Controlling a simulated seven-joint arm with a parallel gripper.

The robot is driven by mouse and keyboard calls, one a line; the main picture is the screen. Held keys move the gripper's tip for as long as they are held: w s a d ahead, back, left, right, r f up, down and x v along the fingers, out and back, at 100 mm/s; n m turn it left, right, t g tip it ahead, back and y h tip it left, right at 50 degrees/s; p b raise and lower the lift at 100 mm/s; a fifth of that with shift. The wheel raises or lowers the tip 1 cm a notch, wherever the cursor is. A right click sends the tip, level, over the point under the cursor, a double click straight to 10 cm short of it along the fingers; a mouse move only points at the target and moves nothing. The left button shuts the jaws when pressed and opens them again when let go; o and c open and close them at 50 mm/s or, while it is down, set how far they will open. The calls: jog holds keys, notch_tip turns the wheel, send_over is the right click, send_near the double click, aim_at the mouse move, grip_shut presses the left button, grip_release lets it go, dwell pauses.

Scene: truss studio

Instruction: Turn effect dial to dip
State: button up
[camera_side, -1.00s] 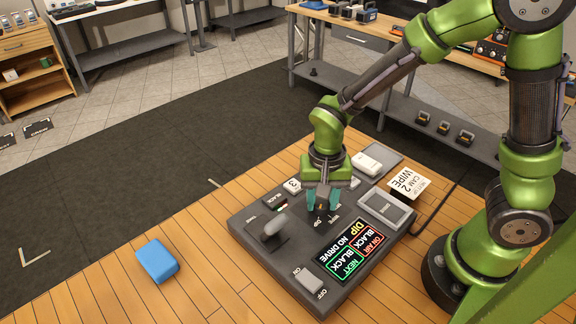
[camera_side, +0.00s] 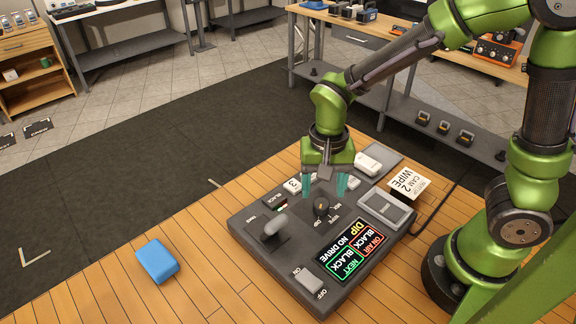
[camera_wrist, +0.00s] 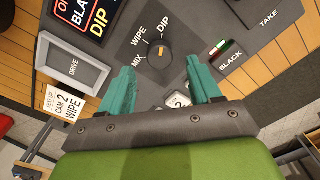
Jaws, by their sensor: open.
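The effect dial (camera_side: 321,207) is a dark round knob on the grey switcher panel (camera_side: 246,217), with MIX, WIPE and DIP labels around it. In the wrist view, the dial (camera_wrist: 159,53) has an orange mark that appears to point toward DIP. The panel's screen (camera_side: 348,246) reads DIP in yellow, above NO DRIVE. My gripper (camera_side: 324,189) has teal fingers spread apart, above and slightly behind the dial. Nothing is between the fingers, and the dial is clear of them.
A blue block (camera_side: 157,260) lies on the wooden floor to the left.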

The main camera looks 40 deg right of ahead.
aim_at(320, 202)
notch_tip(320, 202, up, 13)
dwell(0.5)
jog(key=s+d+r+n+t+y, duration=0.2)
jog(key=s+d+n+t, duration=0.2)
jog(key=s+d+t, duration=0.2)
jog(key=shift+s+r+t, duration=0.4)
jog(key=shift+t, duration=0.2)
dwell(0.6)
